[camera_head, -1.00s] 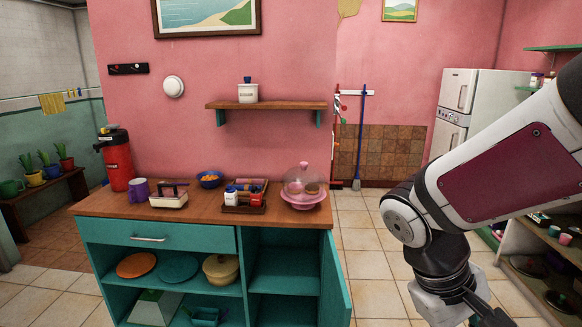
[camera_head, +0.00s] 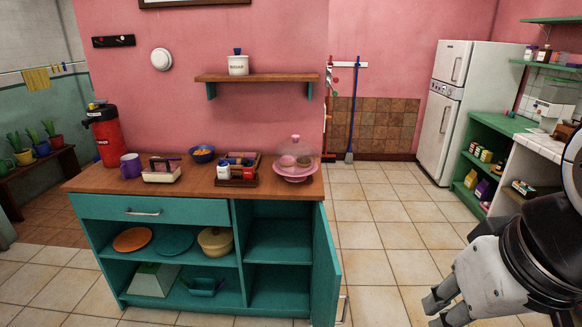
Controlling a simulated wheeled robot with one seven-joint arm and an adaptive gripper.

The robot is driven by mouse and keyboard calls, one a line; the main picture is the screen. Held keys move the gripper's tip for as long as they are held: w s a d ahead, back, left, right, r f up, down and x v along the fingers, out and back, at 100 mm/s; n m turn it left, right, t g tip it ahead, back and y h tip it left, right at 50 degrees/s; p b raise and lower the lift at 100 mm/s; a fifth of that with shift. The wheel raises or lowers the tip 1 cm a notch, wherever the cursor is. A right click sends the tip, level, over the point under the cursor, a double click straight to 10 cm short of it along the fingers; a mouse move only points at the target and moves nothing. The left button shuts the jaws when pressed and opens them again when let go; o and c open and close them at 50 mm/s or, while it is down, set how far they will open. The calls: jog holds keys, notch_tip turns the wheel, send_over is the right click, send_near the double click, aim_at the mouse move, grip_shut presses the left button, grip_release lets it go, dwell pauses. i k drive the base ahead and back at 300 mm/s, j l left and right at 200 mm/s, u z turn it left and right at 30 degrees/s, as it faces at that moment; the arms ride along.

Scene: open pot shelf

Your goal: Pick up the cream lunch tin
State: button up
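No thing in view can be told for certain as the cream lunch tin. A round cream-yellow lidded container (camera_head: 215,242) stands on the upper shelf inside the open teal cabinet (camera_head: 150,284). A small cream rectangular container (camera_head: 161,174) with a dark handle-like part sits on the cabinet's wooden top. My gripper (camera_head: 438,308) is at the lower right, over the tiled floor, well to the right of the cabinet and apart from both. Its fingertips point left and seem empty, but their opening is unclear.
The cabinet's teal door (camera_head: 326,268) stands open on its right side. An orange plate (camera_head: 132,239) and a teal plate (camera_head: 175,243) share the shelf. The top also bears a pink domed stand (camera_head: 297,171), a purple mug (camera_head: 131,166) and a red flask (camera_head: 106,136). Floor right of the door is clear.

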aim_at(167, 173)
jog(key=l+u, duration=0.35)
jog(key=l, duration=0.5)
jog(key=l+u, duration=0.35)
jog(key=l, duration=0.55)
jog(key=k+l+u, duration=0.15)
jog(key=k+l, duration=0.15)
jog(key=k, duration=0.8)
jog(key=i+j+u, duration=0.2)
jog(key=i+u, duration=0.25)
jog(key=i+j+u, duration=0.3)
jog(key=i+u, duration=0.6)
jog(key=i, duration=0.2)
jog(key=i+u, duration=0.5)
jog(key=i+z, duration=0.4)
jog(key=i, duration=0.2)
jog(key=i+j+z, duration=0.2)
jog(key=i+z, duration=0.2)
jog(key=i, duration=0.2)
jog(key=i+l+z, duration=0.15)
jog(key=z, duration=0.25)
jog(key=i+z, duration=0.7)
jog(key=z, duration=0.15)
